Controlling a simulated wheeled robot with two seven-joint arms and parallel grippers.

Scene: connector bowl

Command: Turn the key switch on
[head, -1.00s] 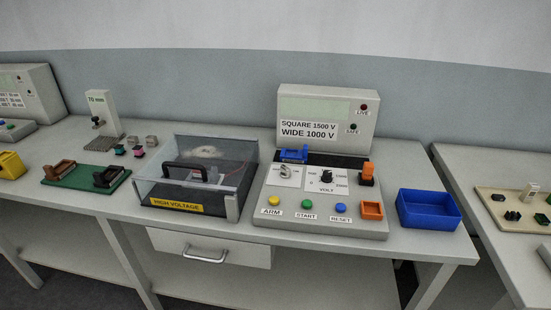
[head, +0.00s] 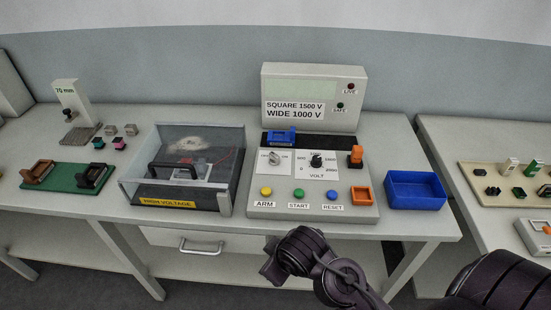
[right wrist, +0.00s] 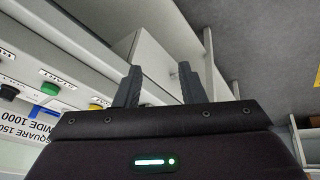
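The key switch (head: 275,157) is a small grey key knob on a white plate, on the left of the control panel (head: 262,178), above the yellow ARM button. My right arm reaches in from the lower right of the head view, in front of the bench and below the panel. In the right wrist view my right gripper (right wrist: 158,88) has its two dark fingers apart with nothing between them. It is clear of the key switch. My left gripper is not in view.
A voltage dial (head: 316,160) sits right of the key. ARM (head: 266,191), START (head: 299,193) and RESET (head: 332,194) buttons line the front. A clear-lidded high-voltage box (head: 180,201) stands left, a blue bin (head: 417,206) right. Orange and blue connector parts sit on the panel.

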